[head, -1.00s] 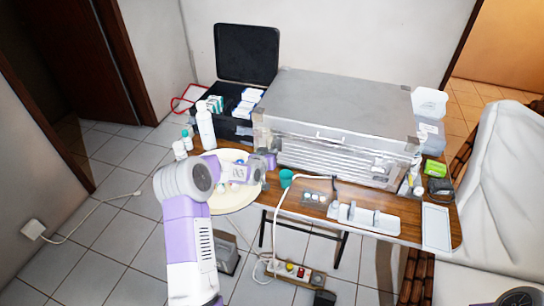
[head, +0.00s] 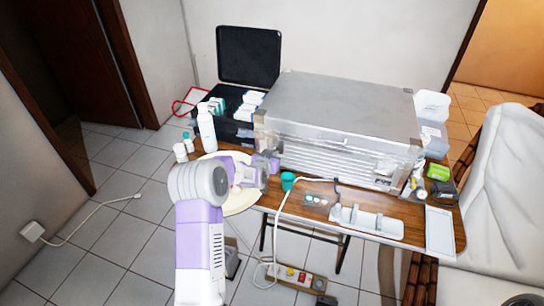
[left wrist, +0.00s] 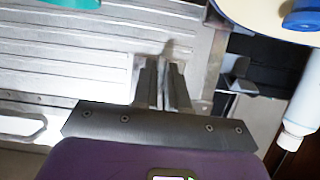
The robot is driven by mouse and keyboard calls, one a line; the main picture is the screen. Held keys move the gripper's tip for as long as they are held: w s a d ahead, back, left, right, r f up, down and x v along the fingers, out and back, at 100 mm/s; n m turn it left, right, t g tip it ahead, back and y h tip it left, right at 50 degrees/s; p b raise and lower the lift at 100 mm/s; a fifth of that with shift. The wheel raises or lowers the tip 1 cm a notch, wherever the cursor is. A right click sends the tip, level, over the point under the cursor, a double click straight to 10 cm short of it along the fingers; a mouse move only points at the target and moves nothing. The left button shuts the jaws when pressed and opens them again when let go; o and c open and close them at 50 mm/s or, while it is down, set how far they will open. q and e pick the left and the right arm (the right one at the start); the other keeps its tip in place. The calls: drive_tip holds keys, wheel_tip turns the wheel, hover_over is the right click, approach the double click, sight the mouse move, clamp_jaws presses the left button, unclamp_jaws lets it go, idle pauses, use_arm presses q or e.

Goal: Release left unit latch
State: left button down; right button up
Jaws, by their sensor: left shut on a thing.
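The silver metal unit (head: 345,108) stands closed on the wooden table, with its slatted front facing me. My left gripper (head: 274,161) is at the left end of this front. In the left wrist view its two fingers (left wrist: 163,85) are nearly together against the unit's ribbed metal face (left wrist: 90,50). They are shut on the left unit latch (left wrist: 177,48), a small piece that is mostly hidden between and behind the fingertips. In the head view the arm and gripper cover that corner. My right gripper is not in view.
A round cream tray (head: 240,203) lies beneath my left forearm. A white bottle (head: 207,130) and an open black case (head: 248,55) stand to the left. A teal cup (head: 287,181) is close to the gripper. A white holder (head: 370,221) lies along the table's front.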

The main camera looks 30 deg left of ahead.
use_arm(q)
drive_tip(key=c, duration=1.2)
unclamp_jaws()
drive_tip(key=shift+w+a+r, duration=0.1)
drive_tip(key=shift+a+r, duration=0.05)
drive_tip(key=shift+r, duration=0.2)
drive_tip(key=shift+o, duration=0.2)
drive_tip(key=shift+f, duration=0.15)
drive_tip(key=p+v, duration=0.1)
drive_tip(key=v, duration=0.6)
drive_tip(key=shift+s, duration=0.3)
